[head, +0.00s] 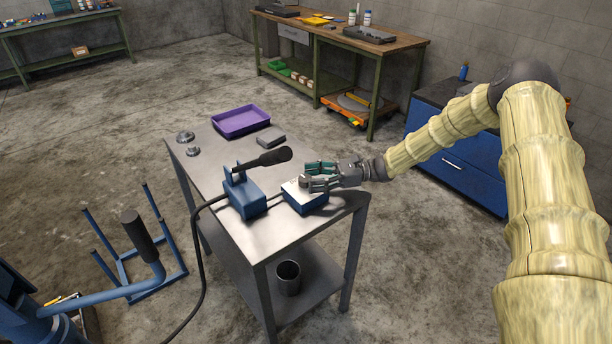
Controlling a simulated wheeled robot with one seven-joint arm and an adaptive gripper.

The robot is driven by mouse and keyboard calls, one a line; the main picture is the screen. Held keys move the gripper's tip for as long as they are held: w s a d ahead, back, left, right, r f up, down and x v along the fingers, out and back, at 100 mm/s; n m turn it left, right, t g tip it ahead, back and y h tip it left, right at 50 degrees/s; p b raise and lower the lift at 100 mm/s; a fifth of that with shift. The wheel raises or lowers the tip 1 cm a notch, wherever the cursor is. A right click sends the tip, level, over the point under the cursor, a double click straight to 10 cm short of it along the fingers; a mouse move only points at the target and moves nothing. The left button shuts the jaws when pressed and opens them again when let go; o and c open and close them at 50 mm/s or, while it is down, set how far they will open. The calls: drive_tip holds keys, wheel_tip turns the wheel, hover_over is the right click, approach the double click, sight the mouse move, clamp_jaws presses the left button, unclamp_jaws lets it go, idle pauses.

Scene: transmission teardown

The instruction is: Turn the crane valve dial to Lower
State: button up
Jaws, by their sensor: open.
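A small blue box with a pale top plate (292,188), which looks like the valve unit, sits near the right front edge of the metal table (262,225). My gripper (307,175) reaches in from the right, with its fingers open just over the pale top. The dial is hidden or too small to make out between the fingers, so its setting cannot be read. I cannot tell whether the fingers touch it. A blue pump block (246,199) with a black-gripped lever (262,160) stands just left of the box.
A purple tray (240,121), a dark grey block (271,137) and two round metal parts (186,136) lie on the table's far half. A black hose (199,250) hangs from the pump block. Blue crane parts (110,293) stand at lower left.

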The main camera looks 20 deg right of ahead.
drive_tip(key=shift+w+a, duration=0.15)
drive_tip(key=shift+a, duration=1.1)
drive_tip(key=c, duration=1)
